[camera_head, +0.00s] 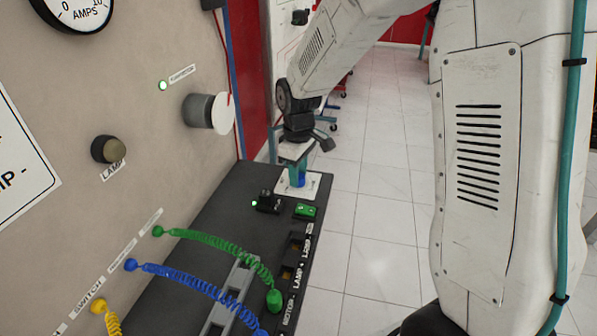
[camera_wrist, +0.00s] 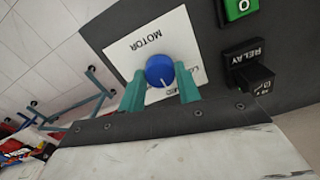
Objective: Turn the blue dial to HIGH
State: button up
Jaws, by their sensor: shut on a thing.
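The blue dial (camera_head: 299,180) stands on a white plate (camera_head: 312,187) at the far end of the dark bench. In the wrist view the dial (camera_wrist: 160,70) is round and blue, with a white pointer line toward the bottom of the picture. The plate (camera_wrist: 125,60) reads MOTOR; the lettering near my right finger is partly covered and not fully readable, and I cannot make out HIGH. My gripper (camera_head: 295,163) is over the dial. In the wrist view its teal fingers (camera_wrist: 160,80) are on both sides of the dial, shut on it.
A black relay block (camera_wrist: 246,65) and a green button (camera_wrist: 238,8) are beside the plate. In the head view, the green button (camera_head: 305,211), coiled green cable (camera_head: 220,243) and blue cable (camera_head: 195,281) lie nearer on the bench. A tan panel rises at left; open tiled floor lies right.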

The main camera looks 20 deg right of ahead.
jog(key=m, duration=0.6)
jog(key=shift+m, duration=0.3)
jog(key=m, duration=0.5)
jog(key=shift+m, duration=0.4)
jog(key=o, duration=1)
jog(key=shift+r, duration=0.15)
notch_tip(320, 180, up, 8)
jog(key=shift+f, duration=0.2)
